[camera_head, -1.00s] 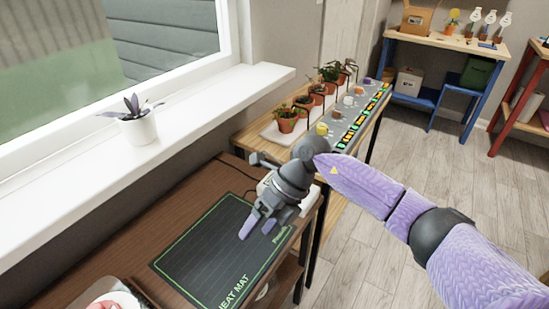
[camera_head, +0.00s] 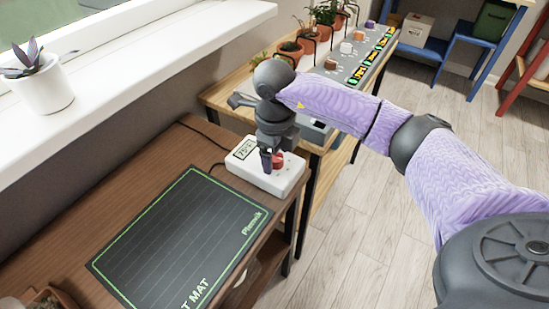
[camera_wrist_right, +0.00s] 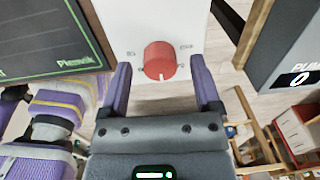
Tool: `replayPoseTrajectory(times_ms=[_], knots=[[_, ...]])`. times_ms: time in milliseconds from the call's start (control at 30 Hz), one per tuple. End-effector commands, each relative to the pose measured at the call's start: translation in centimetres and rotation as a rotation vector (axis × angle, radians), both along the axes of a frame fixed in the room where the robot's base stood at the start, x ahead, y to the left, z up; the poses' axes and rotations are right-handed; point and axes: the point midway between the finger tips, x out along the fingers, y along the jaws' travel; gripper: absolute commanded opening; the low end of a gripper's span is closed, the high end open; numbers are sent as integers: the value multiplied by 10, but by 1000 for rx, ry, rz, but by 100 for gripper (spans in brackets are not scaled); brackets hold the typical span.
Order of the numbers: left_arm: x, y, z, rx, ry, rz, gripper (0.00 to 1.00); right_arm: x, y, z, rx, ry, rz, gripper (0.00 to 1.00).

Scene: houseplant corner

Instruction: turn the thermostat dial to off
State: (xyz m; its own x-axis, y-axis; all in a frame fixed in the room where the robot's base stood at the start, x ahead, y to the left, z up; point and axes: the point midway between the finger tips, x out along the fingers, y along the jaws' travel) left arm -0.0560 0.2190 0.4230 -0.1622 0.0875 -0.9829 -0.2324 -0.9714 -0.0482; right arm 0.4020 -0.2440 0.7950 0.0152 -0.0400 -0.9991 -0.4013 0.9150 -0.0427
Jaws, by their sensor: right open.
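The thermostat is a white box (camera_head: 288,182) with a small display on the right end of the brown table. Its red dial (camera_head: 279,160) is partly hidden by my right gripper (camera_head: 271,162) in the head view. In the right wrist view the dial (camera_wrist_right: 160,59) sits between the two open purple fingers of my right gripper (camera_wrist_right: 160,68), with a gap on each side. A pale mark on the dial points toward the gripper's palm. Small labels on the box are too small to read. My left gripper is not in the head view.
The heat mat (camera_head: 180,238) lies flat left of the thermostat. A wooden shelf (camera_head: 222,97) with potted plants and a grey panel stands behind. A potted plant (camera_head: 42,85) stands on the white windowsill. A dark cable runs behind the thermostat.

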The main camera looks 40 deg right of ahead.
Motion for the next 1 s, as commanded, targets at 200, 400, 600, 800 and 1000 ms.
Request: replayPoseTrajectory(times_ms=[200,400,600,800,1000], knots=[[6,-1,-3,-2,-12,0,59,0,0,-5,2,-1,0,81],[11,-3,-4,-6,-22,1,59,0,0,-4,2,-1,0,57],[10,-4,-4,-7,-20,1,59,0,0,-4,2,-1,0,15],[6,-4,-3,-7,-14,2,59,0,0,-4,2,-1,1,0],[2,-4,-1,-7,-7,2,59,0,0,-4,2,-2,31,0]])
